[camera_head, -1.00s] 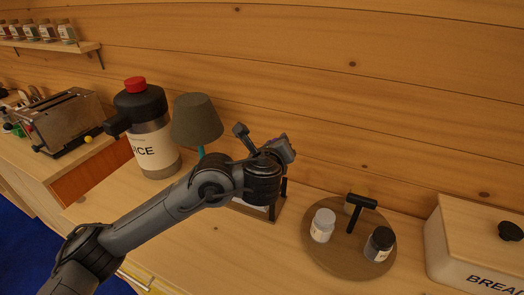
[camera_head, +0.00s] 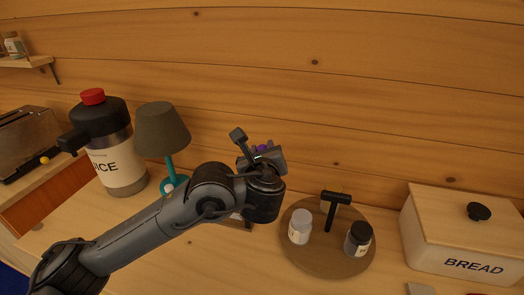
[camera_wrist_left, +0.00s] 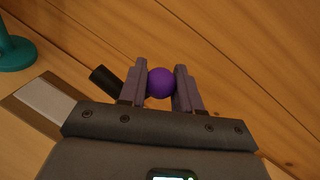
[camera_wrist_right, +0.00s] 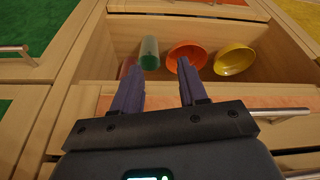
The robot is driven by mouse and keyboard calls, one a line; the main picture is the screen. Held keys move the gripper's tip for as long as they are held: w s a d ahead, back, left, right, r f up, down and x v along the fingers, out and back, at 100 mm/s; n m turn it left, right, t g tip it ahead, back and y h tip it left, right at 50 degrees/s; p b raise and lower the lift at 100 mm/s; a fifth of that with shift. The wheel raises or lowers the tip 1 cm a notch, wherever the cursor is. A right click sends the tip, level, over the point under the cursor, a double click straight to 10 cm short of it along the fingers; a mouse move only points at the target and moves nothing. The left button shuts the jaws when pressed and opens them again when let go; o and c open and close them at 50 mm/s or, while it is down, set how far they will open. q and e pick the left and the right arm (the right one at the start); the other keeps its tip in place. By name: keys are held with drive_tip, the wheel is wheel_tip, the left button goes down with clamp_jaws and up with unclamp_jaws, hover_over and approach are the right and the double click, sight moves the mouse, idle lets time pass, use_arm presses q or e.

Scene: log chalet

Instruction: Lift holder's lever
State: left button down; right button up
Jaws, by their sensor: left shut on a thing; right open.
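A purple ball knob (camera_wrist_left: 161,82) sits between the fingers of my left gripper (camera_wrist_left: 160,88) in the left wrist view. The left gripper (camera_head: 263,156) is shut on it, raised above the counter near the back wall. A dark cylinder (camera_wrist_left: 105,79) shows beside the left finger; in the head view a dark piece (camera_head: 238,135) stands out there. The holder's base, with a pale flat surface (camera_wrist_left: 45,99), lies below in the left wrist view. My arm hides most of the holder in the head view. My right gripper (camera_wrist_right: 160,92) is open and empty above an open drawer.
A green lamp (camera_head: 163,130) and a juice dispenser (camera_head: 115,150) stand left. The drawer holds orange (camera_wrist_right: 187,56) and yellow bowls (camera_wrist_right: 234,60).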

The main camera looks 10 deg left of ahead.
use_arm(q)
drive_tip(key=c, duration=0.8)
unclamp_jaws()
drive_tip(key=p+v, duration=0.1)
drive_tip(key=v, duration=0.9)
drive_tip(key=shift+s+d, duration=0.1)
drive_tip(key=shift+s, duration=0.25)
drive_tip(key=shift+r, duration=0.1)
